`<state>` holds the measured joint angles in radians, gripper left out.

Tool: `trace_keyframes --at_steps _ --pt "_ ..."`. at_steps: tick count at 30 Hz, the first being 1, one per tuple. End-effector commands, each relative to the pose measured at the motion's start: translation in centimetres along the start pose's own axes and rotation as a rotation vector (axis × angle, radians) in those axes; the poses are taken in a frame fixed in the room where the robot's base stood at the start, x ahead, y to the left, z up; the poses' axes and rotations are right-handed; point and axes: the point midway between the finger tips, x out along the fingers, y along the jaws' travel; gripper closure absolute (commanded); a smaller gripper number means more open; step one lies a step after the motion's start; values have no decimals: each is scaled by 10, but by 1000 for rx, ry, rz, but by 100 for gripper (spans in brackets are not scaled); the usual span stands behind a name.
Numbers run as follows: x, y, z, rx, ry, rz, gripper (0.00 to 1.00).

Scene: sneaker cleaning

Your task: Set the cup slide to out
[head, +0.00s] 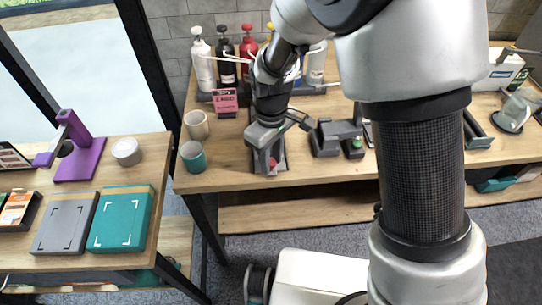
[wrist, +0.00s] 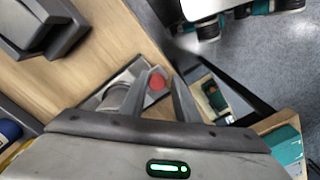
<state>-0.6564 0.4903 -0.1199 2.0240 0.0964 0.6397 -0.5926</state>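A small red knob (wrist: 157,83) sits on a grey plate (wrist: 118,84) at the front edge of the wooden table; I take this to be the cup slide. The knob also shows in the head view (head: 272,163), just below my gripper (head: 266,165). In the wrist view my gripper (wrist: 163,82) has its fingers apart, with the red knob seen between their tips. The left finger looks close to the knob and a gap shows on the right. Whether a finger touches it I cannot tell. A grey round part on the plate is partly hidden behind the left finger.
A beige cup (head: 197,125) and a teal cup (head: 193,157) stand left of my gripper. A dark grey device with a green button (head: 353,148) stands to its right. Pump bottles (head: 203,62) and a pink sign (head: 225,101) are behind. A side table (head: 100,215) is at left.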

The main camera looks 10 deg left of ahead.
Motion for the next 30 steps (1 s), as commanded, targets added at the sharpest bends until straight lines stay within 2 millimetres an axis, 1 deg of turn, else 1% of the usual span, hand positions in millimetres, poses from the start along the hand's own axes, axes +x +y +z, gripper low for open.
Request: trace_keyframes --at_steps 10,14,17,27,30 --pt "-1 1 -2 0 5 3 71" --pt "-11 2 -3 0 8 5 71" --pt "-28 2 -3 0 10 6 71" --pt "-111 2 -2 0 9 6 71" --pt "-133 1 -2 0 8 5 71"
